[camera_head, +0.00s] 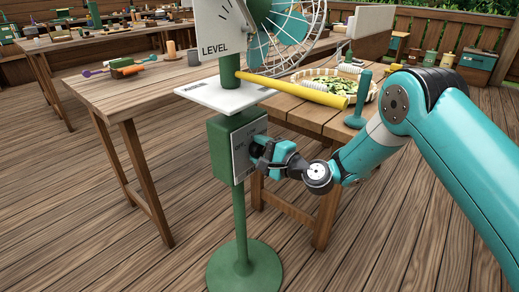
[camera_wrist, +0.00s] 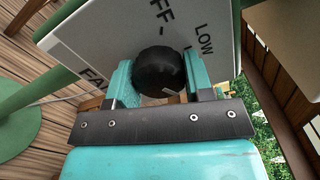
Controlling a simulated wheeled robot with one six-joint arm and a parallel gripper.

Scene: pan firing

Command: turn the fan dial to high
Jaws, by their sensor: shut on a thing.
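The fan dial is a round black knob (camera_wrist: 158,72) on a white label plate (camera_wrist: 95,45) printed "FAN", "OFF" and "LOW". No "HIGH" mark is readable. In the head view the plate (camera_head: 241,150) is on the front of a green box (camera_head: 219,150) on a green post. My gripper (camera_head: 262,151) reaches the plate from the right, its teal jaws shut on the dial from both sides.
A white shelf (camera_head: 222,97), a "LEVEL" gauge (camera_head: 218,32) and a caged fan (camera_head: 287,35) are above the box. A yellow bar (camera_head: 300,90) juts right above my gripper. A wooden table (camera_head: 310,118) with a basket (camera_head: 327,86) stands close behind.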

